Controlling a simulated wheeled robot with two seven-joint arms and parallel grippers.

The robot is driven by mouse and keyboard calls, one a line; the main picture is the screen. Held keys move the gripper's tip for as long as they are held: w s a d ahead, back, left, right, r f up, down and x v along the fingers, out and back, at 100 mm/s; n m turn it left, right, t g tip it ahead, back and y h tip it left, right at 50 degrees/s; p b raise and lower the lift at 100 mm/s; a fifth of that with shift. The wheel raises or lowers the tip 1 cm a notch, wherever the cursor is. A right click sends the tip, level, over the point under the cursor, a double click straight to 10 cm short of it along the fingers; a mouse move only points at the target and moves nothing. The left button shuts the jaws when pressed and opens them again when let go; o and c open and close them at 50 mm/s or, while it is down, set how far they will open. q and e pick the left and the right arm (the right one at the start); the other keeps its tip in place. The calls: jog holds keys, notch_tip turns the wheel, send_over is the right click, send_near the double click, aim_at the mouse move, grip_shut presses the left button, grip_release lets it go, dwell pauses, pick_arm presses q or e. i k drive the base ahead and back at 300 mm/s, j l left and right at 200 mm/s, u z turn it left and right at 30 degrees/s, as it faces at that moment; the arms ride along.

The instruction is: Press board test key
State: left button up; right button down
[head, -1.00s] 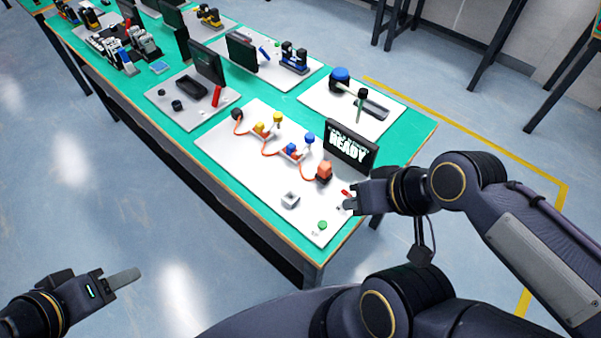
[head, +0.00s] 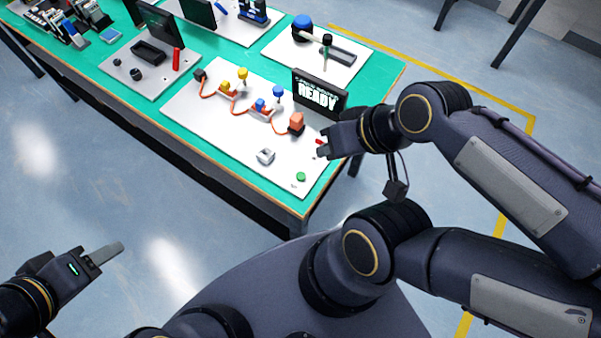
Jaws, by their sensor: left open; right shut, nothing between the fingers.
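A small red part (head: 320,142) shows beside my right gripper (head: 322,151). That gripper is shut and empty at the board's right edge, up and right of the green button. Whether it touches the board I cannot tell. My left gripper (head: 120,249) is open and empty, over the floor.
The green table (head: 389,72) carries a board with a blue knob and a lever (head: 340,70) behind, and a board with a dark screen (head: 113,67) to the left. The table's front edge lies between my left gripper and the board. Floor in front is clear.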

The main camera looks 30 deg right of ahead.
aim_at(300, 175)
jog(key=j+z, duration=0.35)
jog(key=z, duration=0.15)
jog(key=k+j+z, duration=0.15)
jog(key=j+z, duration=0.15)
jog(key=z, duration=0.15)
